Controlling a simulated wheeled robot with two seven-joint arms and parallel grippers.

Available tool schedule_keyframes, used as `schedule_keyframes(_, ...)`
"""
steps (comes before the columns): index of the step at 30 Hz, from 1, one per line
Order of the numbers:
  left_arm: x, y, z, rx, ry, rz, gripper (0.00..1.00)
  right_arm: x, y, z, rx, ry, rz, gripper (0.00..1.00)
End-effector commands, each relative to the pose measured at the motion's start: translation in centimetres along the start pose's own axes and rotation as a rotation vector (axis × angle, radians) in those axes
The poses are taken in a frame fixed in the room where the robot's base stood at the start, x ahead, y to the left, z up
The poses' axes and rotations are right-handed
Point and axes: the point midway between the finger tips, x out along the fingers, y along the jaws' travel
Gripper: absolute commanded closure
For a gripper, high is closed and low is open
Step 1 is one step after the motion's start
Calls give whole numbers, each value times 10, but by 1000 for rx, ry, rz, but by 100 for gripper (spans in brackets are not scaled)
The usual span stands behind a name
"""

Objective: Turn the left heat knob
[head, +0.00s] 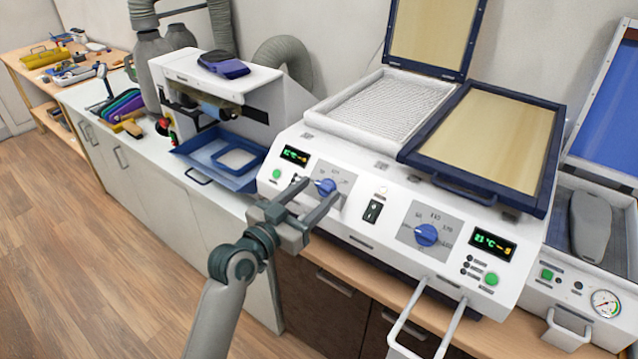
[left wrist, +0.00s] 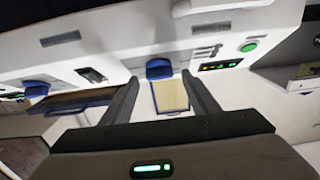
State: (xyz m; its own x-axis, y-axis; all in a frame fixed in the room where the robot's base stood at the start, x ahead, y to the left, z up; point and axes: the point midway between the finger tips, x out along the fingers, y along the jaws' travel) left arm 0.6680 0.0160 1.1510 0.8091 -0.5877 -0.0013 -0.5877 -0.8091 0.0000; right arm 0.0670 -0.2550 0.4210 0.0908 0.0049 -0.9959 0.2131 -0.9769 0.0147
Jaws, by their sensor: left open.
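The left heat knob (head: 326,187) is a blue dial on the sloping front panel of the white heating machine (head: 350,235). A green display (head: 295,155) and a green button (head: 276,174) are to its left. My left gripper (head: 316,193) is open, with its two fingers reaching toward the panel on either side of the knob. In the left wrist view the blue knob (left wrist: 159,68) appears between the two fingertips (left wrist: 160,90), with no clear contact. A second blue knob (head: 426,235) is on the right of the panel. My right gripper is not in view.
A black switch (head: 373,211) is between the knobs. A blue-framed lid (head: 488,135) lies on top. A blue tray (head: 225,160) is to the left, and a press with a gauge (head: 606,303) to the right.

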Motion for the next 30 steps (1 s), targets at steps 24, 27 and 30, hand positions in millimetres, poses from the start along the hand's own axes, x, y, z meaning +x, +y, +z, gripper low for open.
schedule_keyframes(24,19,0,0,0,0,0,87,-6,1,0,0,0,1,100)
schedule_keyframes(27,19,0,0,1,1,1,86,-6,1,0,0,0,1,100)
schedule_keyframes(30,19,0,1,6,1,6,86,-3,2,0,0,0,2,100)
